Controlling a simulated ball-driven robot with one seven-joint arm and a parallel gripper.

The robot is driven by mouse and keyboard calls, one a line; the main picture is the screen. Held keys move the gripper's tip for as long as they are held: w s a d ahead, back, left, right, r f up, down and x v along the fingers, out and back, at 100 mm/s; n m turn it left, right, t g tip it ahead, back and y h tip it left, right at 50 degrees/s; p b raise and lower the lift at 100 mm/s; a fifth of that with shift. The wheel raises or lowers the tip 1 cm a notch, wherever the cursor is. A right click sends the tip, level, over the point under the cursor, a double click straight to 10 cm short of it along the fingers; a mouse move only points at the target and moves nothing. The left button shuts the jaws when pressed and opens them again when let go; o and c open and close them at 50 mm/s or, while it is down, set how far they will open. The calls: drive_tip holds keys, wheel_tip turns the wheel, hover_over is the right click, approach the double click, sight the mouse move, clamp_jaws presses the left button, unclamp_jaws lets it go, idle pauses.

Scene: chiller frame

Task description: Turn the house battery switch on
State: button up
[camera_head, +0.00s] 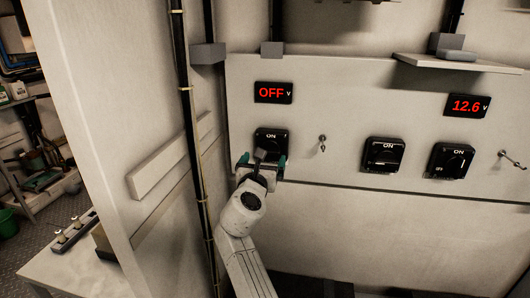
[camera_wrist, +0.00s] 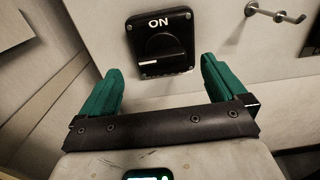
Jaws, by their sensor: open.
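A black rotary switch (camera_head: 271,137) marked ON is on the pale panel, below a display (camera_head: 273,92) reading OFF in red. I cannot read a label naming it as the house battery switch. The wrist view shows this switch (camera_wrist: 161,45) with its knob's white line lying level, pointing left, away from the ON mark above. My gripper (camera_head: 261,160) is open and empty just in front of the switch. In the wrist view its teal fingers (camera_wrist: 162,66) stand apart, left and right of the switch's lower part. In the head view they partly hide its lower half.
Two similar black switches, one at the middle (camera_head: 383,155) and one farther right (camera_head: 451,161), sit on the same panel. A display (camera_head: 466,105) reads 12.6. Small metal fittings (camera_head: 322,142) (camera_head: 511,160) stick out from the panel. A dark vertical pipe (camera_head: 190,130) runs to the left.

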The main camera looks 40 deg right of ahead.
sight(269, 151)
drive_tip(key=shift+x, duration=2.7)
drive_tip(key=shift+c, duration=0.2)
drive_tip(key=shift+s, duration=0.1)
drive_tip(key=c, duration=1)
